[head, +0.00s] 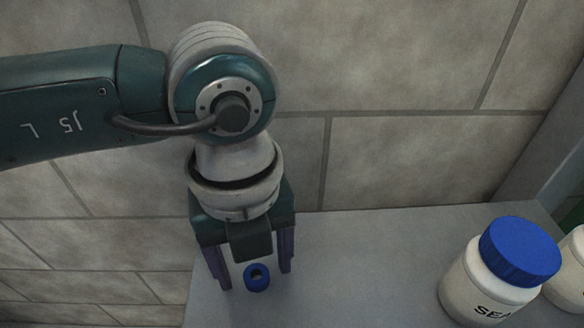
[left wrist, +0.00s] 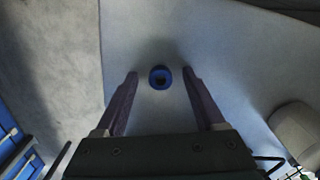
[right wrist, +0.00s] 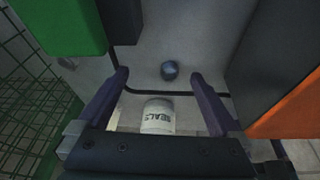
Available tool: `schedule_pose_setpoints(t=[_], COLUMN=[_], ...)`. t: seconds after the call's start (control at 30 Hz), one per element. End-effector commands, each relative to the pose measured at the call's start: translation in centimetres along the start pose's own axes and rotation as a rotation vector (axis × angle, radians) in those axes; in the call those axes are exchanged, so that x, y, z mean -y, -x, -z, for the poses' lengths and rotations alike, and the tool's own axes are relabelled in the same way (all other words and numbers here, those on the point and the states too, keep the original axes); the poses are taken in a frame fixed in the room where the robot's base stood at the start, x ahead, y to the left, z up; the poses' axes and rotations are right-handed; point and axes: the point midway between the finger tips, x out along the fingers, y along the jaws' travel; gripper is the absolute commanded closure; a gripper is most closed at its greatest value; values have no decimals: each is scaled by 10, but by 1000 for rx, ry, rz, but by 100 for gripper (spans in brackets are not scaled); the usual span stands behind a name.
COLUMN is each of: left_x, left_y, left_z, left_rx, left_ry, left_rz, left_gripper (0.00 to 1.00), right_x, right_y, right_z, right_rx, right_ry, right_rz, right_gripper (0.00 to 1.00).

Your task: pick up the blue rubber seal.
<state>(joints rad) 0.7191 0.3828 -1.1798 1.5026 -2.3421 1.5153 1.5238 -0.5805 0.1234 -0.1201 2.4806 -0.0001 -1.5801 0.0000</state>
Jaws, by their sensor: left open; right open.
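The blue rubber seal (head: 257,287) is a small ring lying flat on the grey surface in the head view. My left gripper (head: 256,279) points down over it, open, with one finger on each side. In the left wrist view the seal (left wrist: 160,69) lies between the open fingertips (left wrist: 160,73), with a gap on both sides. Whether the fingertips are down at its height is hard to tell. My right gripper (right wrist: 158,73) is open and empty in its wrist view and is not in the head view.
A white jar (head: 474,288) with a blue lid stands right on the grey surface (head: 370,255), another jar beside it. The right wrist view shows a jar labelled SEALS (right wrist: 158,117), a dark bluish round thing (right wrist: 170,71), green (right wrist: 60,25) and orange (right wrist: 295,105) blocks.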

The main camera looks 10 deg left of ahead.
Motion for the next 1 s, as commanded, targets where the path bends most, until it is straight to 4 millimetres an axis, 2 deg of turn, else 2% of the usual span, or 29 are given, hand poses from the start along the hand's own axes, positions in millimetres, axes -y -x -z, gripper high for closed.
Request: schedule_pose_setpoints(t=[0.17,0.8,1.0], left_x=[0,0,0], left_y=[0,1,1], left_z=[0,0,0], left_rx=[0,0,0], left_ry=[-1,0,0], left_rz=[1,1,1], left_gripper=[30,100,100], right_x=[0,0,1], right_y=[0,0,0], right_z=[0,0,0], right_rx=[0,0,0], right_ry=[0,-2,-4], right_rz=[0,1,3], right_gripper=[0,0,0])
